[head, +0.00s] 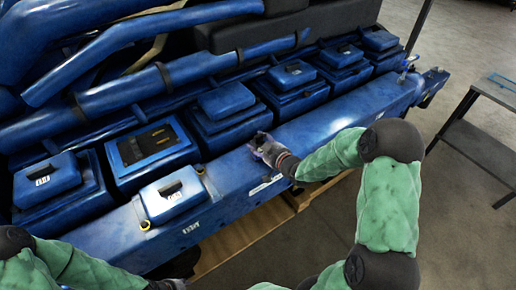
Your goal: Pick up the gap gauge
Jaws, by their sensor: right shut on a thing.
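My right gripper (262,148) is over the top of the long blue engine ledge (330,118), near the middle of the head view. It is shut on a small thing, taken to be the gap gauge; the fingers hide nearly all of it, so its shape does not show. I cannot tell whether it still touches the ledge. My left arm (62,262) comes in at the bottom left, and its gripper is at the bottom edge, too cut off to read.
A row of blue covers stands behind the ledge; one housing (150,143) is open, with a dark inside. A loose blue cover (174,198) lies on the ledge, left of my right gripper. A dark step stand (485,140) is at the right. Pipes (180,80) run behind.

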